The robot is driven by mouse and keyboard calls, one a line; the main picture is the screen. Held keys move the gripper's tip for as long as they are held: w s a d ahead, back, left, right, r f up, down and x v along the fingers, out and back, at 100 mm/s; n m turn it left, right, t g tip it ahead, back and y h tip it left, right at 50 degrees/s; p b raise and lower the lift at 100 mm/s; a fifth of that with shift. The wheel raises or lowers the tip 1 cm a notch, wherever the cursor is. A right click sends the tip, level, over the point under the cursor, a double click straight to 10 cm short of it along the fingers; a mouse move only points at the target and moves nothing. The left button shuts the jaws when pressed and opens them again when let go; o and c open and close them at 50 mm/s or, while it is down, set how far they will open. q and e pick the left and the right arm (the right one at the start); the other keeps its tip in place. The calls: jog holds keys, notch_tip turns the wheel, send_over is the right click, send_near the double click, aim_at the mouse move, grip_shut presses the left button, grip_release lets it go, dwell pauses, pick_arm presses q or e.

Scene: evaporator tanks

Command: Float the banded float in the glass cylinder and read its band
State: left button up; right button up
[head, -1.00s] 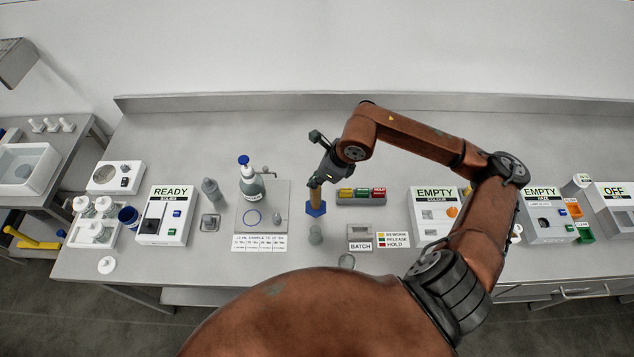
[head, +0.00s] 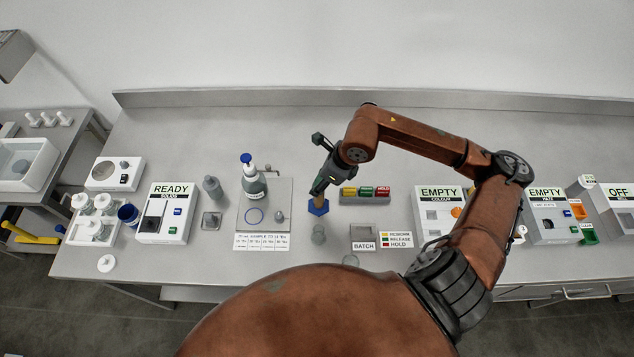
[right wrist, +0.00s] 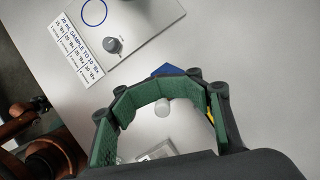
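In the right wrist view the green finger pads (right wrist: 163,88) curve in an arch with a pale round-topped piece (right wrist: 163,107) seen inside. Whether they grip anything is unclear. The blue base shows just past the pads (right wrist: 164,70). My left gripper is not in view.
A small glass vessel (head: 318,234) stands just in front of the base. The BATCH tray (head: 362,230) and the rack of coloured blocks (head: 365,200) are close on the right. A plate with a blue-capped bottle (head: 252,180) is on the left. The rear bench is clear.

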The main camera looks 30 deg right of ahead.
jog(key=shift+s+d+f, duration=0.15)
jog(key=shift+s, duration=0.05)
